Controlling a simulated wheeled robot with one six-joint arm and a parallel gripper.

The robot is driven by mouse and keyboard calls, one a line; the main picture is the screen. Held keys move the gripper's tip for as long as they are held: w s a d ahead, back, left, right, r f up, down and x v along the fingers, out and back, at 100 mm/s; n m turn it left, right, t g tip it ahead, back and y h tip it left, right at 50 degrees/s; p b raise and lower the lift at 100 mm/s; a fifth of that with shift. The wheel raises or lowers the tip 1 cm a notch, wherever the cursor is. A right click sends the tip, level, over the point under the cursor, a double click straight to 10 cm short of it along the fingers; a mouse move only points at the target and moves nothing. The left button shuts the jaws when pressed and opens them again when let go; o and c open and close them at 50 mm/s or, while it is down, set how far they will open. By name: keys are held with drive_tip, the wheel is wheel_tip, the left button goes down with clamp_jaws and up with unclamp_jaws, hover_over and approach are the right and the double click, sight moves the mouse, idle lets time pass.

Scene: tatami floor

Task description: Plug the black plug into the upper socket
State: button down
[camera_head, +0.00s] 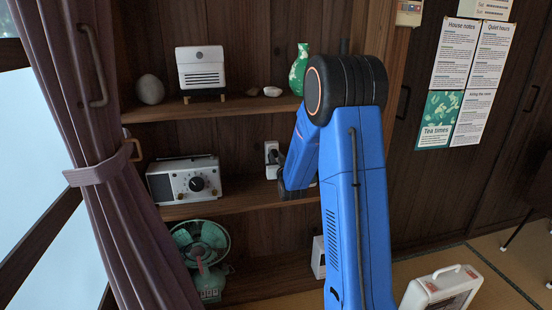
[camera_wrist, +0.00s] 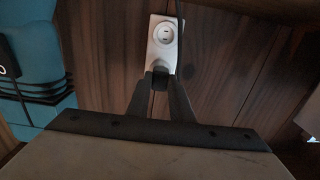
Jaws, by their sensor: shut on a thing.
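The white socket plate (camera_head: 271,147) is on the back wall of the shelf unit, above the middle shelf. It also shows in the wrist view (camera_wrist: 152,53), with one round socket face (camera_wrist: 165,34) open to view near the picture's top. My gripper (camera_wrist: 159,88) is shut on the black plug (camera_wrist: 159,78), in front of the plate's end nearest me. The plug hides that part of the plate. I cannot tell whether its pins are in a socket or only close to one. In the head view, my forearm partly covers the area and the fingertips are too small to read.
A white radio (camera_head: 187,182) stands left of the plate on the middle shelf (camera_head: 235,203). A green fan (camera_head: 203,245) is below. The upper shelf (camera_head: 220,108) holds a white speaker-like box (camera_head: 201,68), a stone (camera_head: 150,89) and a green vase (camera_head: 299,70). A curtain (camera_head: 110,200) hangs left.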

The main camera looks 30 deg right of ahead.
drive_tip(key=shift+w+d, duration=0.1)
drive_tip(key=shift+w, duration=0.35)
idle(0.4)
drive_tip(key=c, duration=1.5)
unclamp_jaws()
drive_tip(key=shift+s, duration=0.1)
